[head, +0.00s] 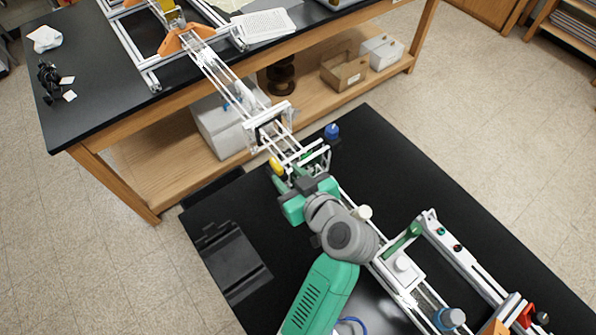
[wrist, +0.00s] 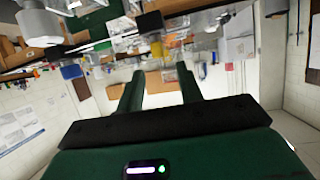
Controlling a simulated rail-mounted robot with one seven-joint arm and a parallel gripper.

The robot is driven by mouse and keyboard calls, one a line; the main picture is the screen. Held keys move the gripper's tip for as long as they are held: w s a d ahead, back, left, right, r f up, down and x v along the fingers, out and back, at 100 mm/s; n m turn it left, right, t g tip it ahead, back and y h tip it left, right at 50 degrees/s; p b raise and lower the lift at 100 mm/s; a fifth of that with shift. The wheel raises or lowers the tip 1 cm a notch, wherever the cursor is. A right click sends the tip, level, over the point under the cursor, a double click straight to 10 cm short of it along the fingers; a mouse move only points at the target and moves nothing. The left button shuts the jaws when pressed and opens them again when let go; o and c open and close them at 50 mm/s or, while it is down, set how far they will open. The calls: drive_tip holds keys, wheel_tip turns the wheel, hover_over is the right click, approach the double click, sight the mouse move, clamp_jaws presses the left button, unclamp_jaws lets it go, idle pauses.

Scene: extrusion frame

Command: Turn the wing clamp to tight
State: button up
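My gripper (head: 292,172) is over the long rail of the aluminium extrusion frame (head: 222,80), near its middle. In the wrist view my gripper (wrist: 159,82) shows its two green fingers apart, with nothing held between them. A small yellow piece (head: 276,165) lies close by the fingertips in the head view. A blue knob-like piece (head: 331,131) is to their upper right. I cannot tell which piece is the wing clamp, or whether it is loose or tight. My arm and hand hide part of the rail.
A black-topped wooden bench (head: 105,120) stands at the upper left, with an orange bracket (head: 186,40) and a white tray (head: 264,26) on it. Boxes sit on its lower shelf. The black mat has free room at right.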

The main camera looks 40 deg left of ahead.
sight(276, 163)
drive_tip(key=x, duration=0.7)
drive_tip(key=shift+a, duration=0.1)
clamp_jaws()
